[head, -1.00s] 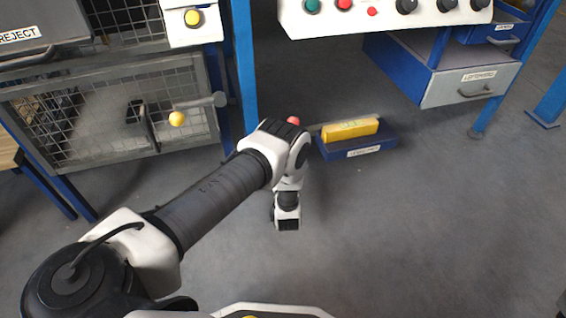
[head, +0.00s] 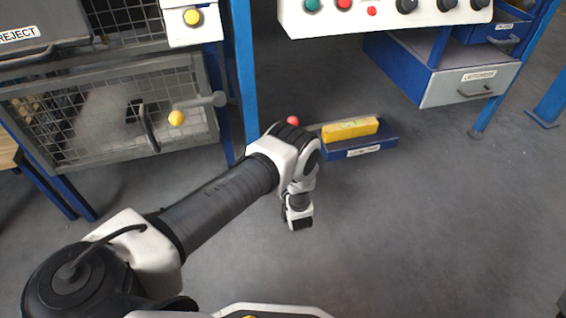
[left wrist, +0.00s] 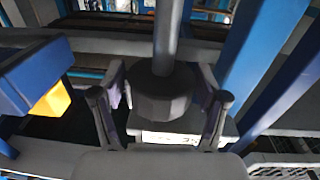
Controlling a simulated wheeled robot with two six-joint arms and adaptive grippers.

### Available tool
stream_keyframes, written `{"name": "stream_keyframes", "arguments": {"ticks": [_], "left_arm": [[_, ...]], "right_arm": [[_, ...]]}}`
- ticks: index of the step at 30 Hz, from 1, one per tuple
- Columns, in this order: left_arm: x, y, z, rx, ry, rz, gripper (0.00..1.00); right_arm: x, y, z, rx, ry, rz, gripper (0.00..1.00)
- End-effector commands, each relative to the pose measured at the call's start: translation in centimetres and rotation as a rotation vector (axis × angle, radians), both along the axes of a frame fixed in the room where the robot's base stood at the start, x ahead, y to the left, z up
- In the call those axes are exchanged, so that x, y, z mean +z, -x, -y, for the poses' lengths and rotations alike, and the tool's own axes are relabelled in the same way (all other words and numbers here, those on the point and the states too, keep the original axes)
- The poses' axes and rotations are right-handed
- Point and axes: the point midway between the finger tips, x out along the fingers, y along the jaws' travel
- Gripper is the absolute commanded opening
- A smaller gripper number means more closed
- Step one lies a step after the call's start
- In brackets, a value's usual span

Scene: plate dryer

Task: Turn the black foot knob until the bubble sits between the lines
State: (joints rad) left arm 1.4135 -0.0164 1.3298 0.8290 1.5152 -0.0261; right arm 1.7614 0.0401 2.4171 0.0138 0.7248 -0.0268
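The black foot knob (left wrist: 160,98) shows in the left wrist view, on a grey threaded post, above a pale labelled plate (left wrist: 180,138). My left gripper (left wrist: 160,88) has one finger on each side of the knob. The fingers look spread, with narrow gaps to the knob; contact is hard to judge. The yellow spirit level (head: 350,129) lies on a blue block in the head view. Its vial is a small greenish patch, too small to read the bubble. My right gripper is not in view.
A blue machine leg (head: 243,60) stands behind my arm. A red ball (head: 293,121) sits left of the level. A mesh door (head: 120,105) is at left, a drawer (head: 470,85) at upper right. The floor at right is clear.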

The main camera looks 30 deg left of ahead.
Motion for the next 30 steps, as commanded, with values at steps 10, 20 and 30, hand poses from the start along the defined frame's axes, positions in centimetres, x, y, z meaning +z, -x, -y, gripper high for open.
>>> {"name": "stream_keyframes", "arguments": {"ticks": [10,20,30], "left_arm": [[0.0,1.4,1.6,-0.003,-0.001,-0.003,0.73],[0.0,6.9,7.4,-0.004,-0.001,-0.003,0.73],[0.0,8.3,8.8,0.0,-0.001,0.001,0.73]], "right_arm": [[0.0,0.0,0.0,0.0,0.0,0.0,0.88],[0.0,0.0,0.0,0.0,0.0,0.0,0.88],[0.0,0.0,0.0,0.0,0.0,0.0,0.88]]}}
